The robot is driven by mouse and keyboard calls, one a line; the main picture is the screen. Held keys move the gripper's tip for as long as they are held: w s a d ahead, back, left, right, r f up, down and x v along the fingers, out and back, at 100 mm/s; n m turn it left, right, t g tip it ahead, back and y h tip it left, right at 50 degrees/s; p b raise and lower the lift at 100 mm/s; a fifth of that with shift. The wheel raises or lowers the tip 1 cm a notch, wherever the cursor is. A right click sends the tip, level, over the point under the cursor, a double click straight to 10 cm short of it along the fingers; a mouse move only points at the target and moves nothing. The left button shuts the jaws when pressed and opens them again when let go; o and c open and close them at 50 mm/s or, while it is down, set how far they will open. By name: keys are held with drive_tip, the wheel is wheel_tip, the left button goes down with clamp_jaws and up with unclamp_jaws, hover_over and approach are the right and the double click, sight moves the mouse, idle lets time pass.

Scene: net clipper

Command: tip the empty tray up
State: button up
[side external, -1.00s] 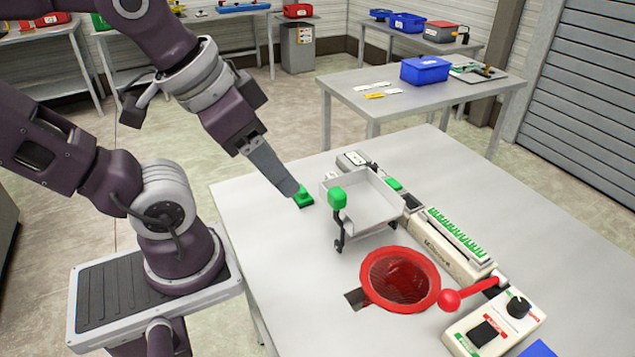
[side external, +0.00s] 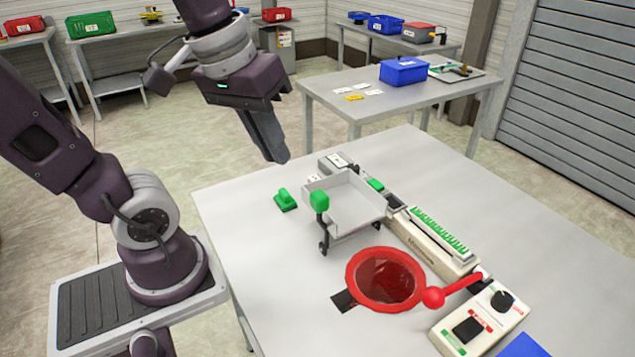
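The tray (side external: 352,207) is a white, shallow, open box on the work table, and it looks empty. A green knob (side external: 319,201) stands at its near left corner, above a dark bracket. My gripper (side external: 276,155) is in the air to the left of and above the tray, fingers pointing down, touching nothing. The fingers overlap from this side, so I cannot see whether there is a gap between them. A small green piece (side external: 286,200) lies on the table left of the tray, apart from the gripper.
A machine strip with green parts (side external: 440,232) runs right of the tray. The table's left front is clear.

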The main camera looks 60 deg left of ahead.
drive_tip(key=w+a+n, duration=0.2)
drive_tip(key=w+a+n+g, duration=0.1)
drive_tip(key=n, duration=0.1)
drive_tip(key=w+a+n+g+h, duration=0.1)
drive_tip(key=w+a+n, duration=0.1)
drive_tip(key=shift+w+a+f+n, duration=0.3)
drive_tip(key=shift+a+n, duration=0.05)
drive_tip(key=shift+n, duration=0.05)
clamp_jaws()
drive_tip(key=w+a+f+n+g+h, duration=0.1)
drive_tip(key=w+a+f+n, duration=0.1)
drive_tip(key=a+n, duration=0.4)
drive_tip(key=shift+w+a+f+g+h, duration=0.3)
drive_tip(key=shift+w+a+f, duration=0.1)
drive_tip(key=shift+w, duration=0.4)
drive_tip(key=d+f, duration=0.6)
drive_tip(key=f, duration=0.3)
drive_tip(key=shift+d+f, duration=0.25)
drive_tip(key=shift+f, duration=0.05)
drive_tip(key=shift+d, duration=0.15)
